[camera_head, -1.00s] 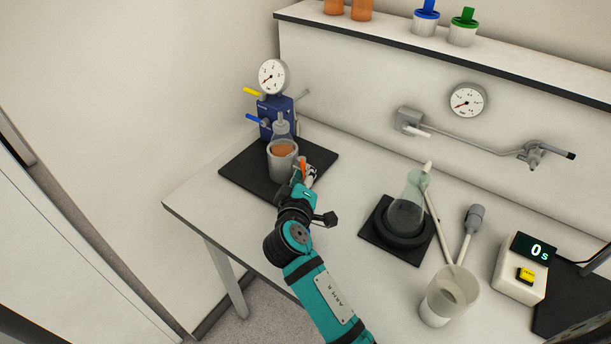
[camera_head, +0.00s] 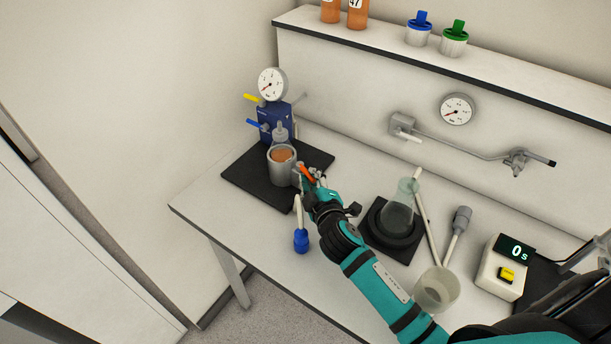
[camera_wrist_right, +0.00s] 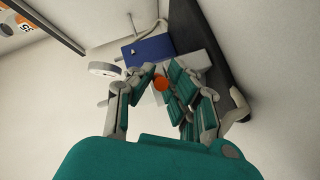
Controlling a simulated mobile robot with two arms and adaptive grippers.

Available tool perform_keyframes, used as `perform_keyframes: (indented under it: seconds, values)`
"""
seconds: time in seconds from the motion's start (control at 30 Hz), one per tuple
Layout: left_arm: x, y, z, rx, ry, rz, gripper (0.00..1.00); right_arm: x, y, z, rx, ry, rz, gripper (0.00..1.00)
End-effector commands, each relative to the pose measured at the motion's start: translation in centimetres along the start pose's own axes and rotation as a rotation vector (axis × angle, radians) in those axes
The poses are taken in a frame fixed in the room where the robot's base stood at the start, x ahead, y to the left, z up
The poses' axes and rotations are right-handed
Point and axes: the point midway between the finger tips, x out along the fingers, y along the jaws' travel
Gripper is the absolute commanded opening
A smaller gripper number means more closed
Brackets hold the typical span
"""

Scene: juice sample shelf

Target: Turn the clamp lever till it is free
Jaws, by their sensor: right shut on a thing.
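The orange clamp lever (camera_head: 307,174) sticks out from the right side of the grey cylindrical holder (camera_head: 276,173) on the black mat. A flask with orange juice (camera_head: 283,154) stands in this holder. My right gripper (camera_head: 310,178) is shut on the lever, with its fingers partly hiding it. In the right wrist view the orange lever end (camera_wrist_right: 160,83) shows between the teal finger pads. My left gripper is not in view.
A blue pump unit (camera_head: 274,118) with a gauge (camera_head: 271,84) stands behind the holder. A blue-ended tool (camera_head: 301,241) lies in front. A flask (camera_head: 399,211) on a dark ring, a beaker (camera_head: 437,290) and a timer (camera_head: 503,268) are to the right.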

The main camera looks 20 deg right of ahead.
Motion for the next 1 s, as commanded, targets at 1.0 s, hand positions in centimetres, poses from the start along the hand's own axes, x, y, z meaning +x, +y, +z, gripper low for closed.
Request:
perform_keyframes:
  seconds: [1.0]
  values:
    - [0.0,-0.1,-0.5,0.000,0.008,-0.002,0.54,-7.8,-0.2,0.1,0.002,-0.004,-0.003,0.36]
